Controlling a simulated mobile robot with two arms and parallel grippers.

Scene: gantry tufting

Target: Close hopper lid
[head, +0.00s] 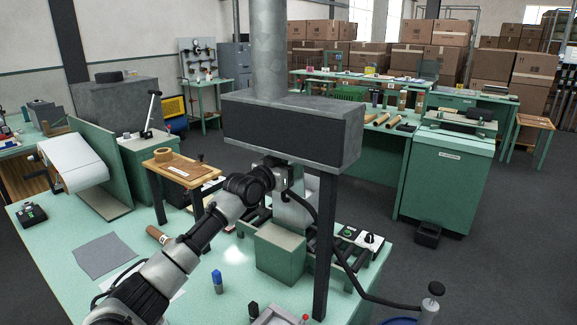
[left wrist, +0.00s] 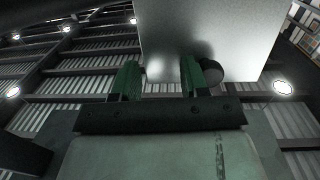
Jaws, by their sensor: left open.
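My left gripper (head: 284,182) is at the end of the arm, just under the dark grey box of the gantry. In the left wrist view its two green fingers (left wrist: 158,70) stand apart, with nothing clearly held between them. A pale grey metal panel (left wrist: 210,25) is close in front of the fingers; I cannot tell whether they touch it. In the head view a pale grey upright piece (head: 294,213) is just below the gripper, behind a green box (head: 281,257). I cannot tell for sure which part is the hopper lid. My right gripper is not in view.
The grey gantry box (head: 290,133) with a pipe (head: 269,50) hangs above the gripper. A dark post (head: 324,245) stands right of it. A small wooden stand (head: 180,168) and blue bottle (head: 217,281) are nearby. The green table (head: 60,235) is mostly clear at front left.

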